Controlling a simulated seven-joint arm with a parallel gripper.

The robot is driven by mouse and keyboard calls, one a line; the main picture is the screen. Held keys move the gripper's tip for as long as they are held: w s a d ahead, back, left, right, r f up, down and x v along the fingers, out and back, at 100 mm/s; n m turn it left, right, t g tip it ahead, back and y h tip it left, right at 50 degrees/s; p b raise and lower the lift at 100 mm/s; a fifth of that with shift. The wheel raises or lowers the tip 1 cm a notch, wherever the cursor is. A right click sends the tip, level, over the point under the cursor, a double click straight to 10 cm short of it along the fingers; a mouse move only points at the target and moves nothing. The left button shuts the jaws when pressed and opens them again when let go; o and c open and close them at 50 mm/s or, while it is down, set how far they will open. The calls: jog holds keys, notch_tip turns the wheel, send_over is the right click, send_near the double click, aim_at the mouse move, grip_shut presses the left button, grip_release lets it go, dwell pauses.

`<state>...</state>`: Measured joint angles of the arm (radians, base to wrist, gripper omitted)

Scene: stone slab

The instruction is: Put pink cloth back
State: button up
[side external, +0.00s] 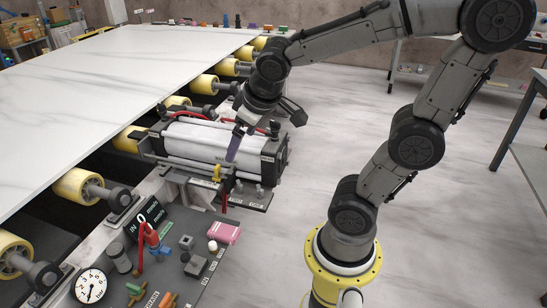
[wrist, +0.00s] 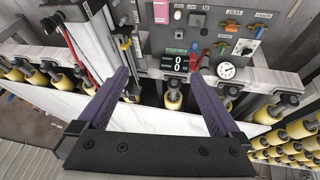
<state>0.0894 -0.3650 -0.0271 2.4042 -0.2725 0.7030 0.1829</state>
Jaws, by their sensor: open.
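The pink cloth (side external: 224,232) appears as a small flat pink piece on the dark control panel (side external: 150,285) in the side view. It also shows at the top edge of the wrist view (wrist: 160,11), partly cut off by the frame. My gripper (side external: 236,146) is over the machine with the white roller, up and to the left in the picture from my base, apart from the cloth. In the wrist view its two purple fingers (wrist: 162,75) are spread wide with nothing between them.
A white stone slab (side external: 100,75) lies on yellow rollers (side external: 78,185) at the left. The machine with the white roller (side external: 195,140) stands beside the slab. Levers, a gauge (side external: 91,287) and a display (side external: 149,214) crowd the panel.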

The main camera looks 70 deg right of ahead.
jog(key=s+a+r+n+y, duration=0.1)
jog(key=s+a+y, duration=0.1)
jog(key=s+a, duration=0.4)
jog(key=s, duration=0.3)
jog(key=shift+t, duration=0.4)
dwell(0.6)
